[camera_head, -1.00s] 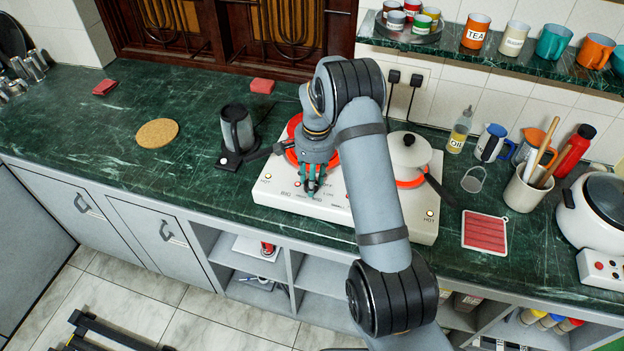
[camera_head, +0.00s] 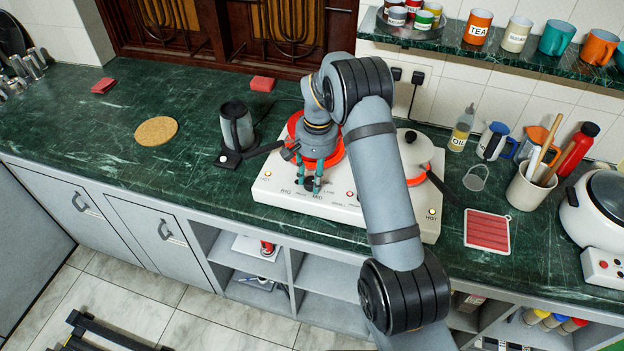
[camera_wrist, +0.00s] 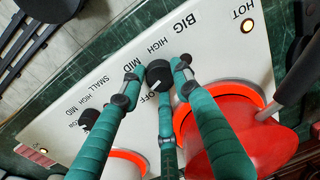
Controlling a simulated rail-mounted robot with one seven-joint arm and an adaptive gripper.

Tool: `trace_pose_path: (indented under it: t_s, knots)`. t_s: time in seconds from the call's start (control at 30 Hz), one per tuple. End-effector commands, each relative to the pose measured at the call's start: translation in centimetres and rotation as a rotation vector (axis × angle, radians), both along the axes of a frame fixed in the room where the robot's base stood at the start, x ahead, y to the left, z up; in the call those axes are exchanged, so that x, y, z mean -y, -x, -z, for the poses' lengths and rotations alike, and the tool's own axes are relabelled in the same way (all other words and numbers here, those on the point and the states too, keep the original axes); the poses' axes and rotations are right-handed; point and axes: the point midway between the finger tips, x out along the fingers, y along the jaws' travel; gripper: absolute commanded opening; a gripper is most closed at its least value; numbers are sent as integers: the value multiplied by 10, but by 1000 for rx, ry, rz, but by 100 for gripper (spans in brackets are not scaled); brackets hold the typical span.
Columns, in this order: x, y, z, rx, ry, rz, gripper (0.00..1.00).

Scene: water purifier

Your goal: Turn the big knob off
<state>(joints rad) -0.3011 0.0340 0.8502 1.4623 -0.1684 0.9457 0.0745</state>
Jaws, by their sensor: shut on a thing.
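The stove (camera_head: 375,220) is a white two-burner panel on the counter. In the wrist view, the big knob (camera_wrist: 158,73) is black and round, beside the BIG, HIGH and MID lettering. A pale mark on it faces the OFF lettering. My gripper (camera_head: 309,188) points down at the stove's front strip; in the wrist view its teal fingers (camera_wrist: 158,74) are closed around the big knob. The small knob (camera_wrist: 90,118) is dark and partly covered by a finger.
A red pan (camera_wrist: 255,145) sits on the big burner, its handle reaching sideways. A white pot (camera_head: 411,151) sits on the other burner. A dark kettle (camera_head: 236,126) stands left of the stove. A red striped pad (camera_head: 486,231) lies to the right. HOT lamps (camera_wrist: 247,26) glow on the stove.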

Motion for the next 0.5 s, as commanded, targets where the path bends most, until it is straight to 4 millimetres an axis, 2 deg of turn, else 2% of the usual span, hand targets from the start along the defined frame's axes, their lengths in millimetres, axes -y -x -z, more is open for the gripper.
trace_pose_path:
  t_s: [0.03,0.5]
  knots:
    - [1,-6,-2,16,-1,-42,5]
    - [0,-7,-3,18,1,-362,5]
